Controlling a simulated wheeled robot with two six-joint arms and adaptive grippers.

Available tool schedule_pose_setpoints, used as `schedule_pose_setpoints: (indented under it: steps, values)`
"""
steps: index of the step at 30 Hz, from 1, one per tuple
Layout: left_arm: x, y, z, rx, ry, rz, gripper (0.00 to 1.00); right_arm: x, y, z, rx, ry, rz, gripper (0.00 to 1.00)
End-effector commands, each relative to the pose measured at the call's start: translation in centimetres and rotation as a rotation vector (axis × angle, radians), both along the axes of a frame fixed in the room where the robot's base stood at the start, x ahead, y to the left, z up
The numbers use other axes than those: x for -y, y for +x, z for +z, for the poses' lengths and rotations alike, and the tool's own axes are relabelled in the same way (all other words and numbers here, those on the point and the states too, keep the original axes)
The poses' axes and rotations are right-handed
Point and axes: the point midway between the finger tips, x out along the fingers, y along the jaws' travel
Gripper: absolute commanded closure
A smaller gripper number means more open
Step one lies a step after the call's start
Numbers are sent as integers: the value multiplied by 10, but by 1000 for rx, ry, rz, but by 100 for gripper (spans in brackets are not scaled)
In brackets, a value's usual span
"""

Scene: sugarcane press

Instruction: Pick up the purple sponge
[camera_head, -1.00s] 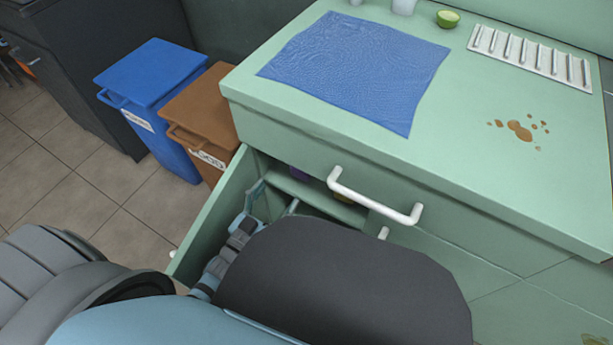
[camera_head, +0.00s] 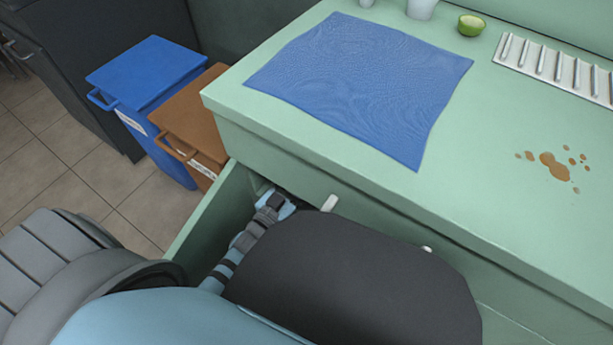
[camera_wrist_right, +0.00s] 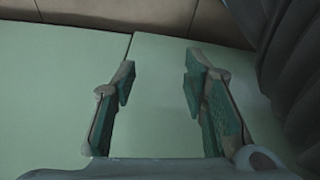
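The purple sponge cannot be made out in any current view. The open cabinet door (camera_head: 205,215) stands at the left of the green counter, and the space behind it is mostly covered by my own arm. My left gripper (camera_head: 279,201) reaches into this opening below the counter edge. Its fingertips are partly hidden, so I cannot tell whether it is open or shut, or whether it touches anything. My right gripper (camera_wrist_right: 160,92) shows in the right wrist view with its fingers apart and nothing between them, over pale green panels.
The green counter (camera_head: 490,215) holds a blue cloth (camera_head: 360,80), a cut green fruit (camera_head: 471,25), a white cup (camera_head: 422,8), a ridged white rack (camera_head: 555,66) and brown spills (camera_head: 553,164). Blue (camera_head: 150,75) and brown (camera_head: 190,115) bins stand left. A white handle (camera_head: 329,203) is partly covered.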

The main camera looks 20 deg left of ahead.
Motion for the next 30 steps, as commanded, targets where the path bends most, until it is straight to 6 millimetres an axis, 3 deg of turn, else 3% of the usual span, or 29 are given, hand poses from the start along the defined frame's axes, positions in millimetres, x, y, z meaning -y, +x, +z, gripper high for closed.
schedule_pose_setpoints:
  steps: [2,9,12,21,30]
  values:
    - [2,1,0,0,1,-3,25,0,0,0,-1,0,0,60]
    - [2,1,0,0,1,-5,63,0,0,0,0,0,0,60]
    - [1,1,0,0,1,-3,74,0,0,0,0,0,0,60]
    - [0,0,2,0,0,-1,74,0,1,2,6,1,-2,60]
    - [0,0,15,0,0,0,74,3,-13,-21,13,5,-25,60]
